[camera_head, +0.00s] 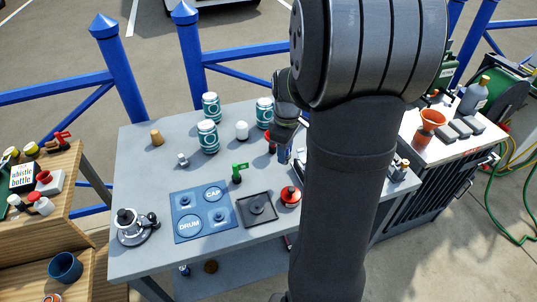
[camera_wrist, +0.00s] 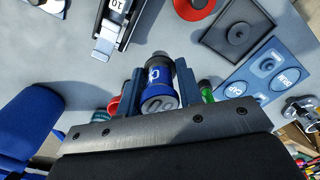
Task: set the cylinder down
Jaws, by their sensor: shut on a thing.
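My gripper (camera_wrist: 159,90) is shut on a dark blue cylinder (camera_wrist: 157,74) with a white mark and a grey, ribbed end that faces the wrist camera. One finger lies along each side of it. In the head view, the gripper is at the back right of the grey table, left of my large arm link, and a small blue part of the cylinder (camera_head: 284,155) shows below it. I cannot tell whether the cylinder touches the table. A blue board (camera_head: 177,205) with round marked places, two reading CAP and DRUM, lies mid-table. A black square tray (camera_head: 245,220) lies beside it.
A red round part (camera_head: 290,196) sits right of the tray. A green part (camera_head: 239,172) stands near the gripper. Several teal-and-white cans (camera_head: 207,137), a white cylinder (camera_head: 241,131) and a cork (camera_head: 156,138) stand farther back.

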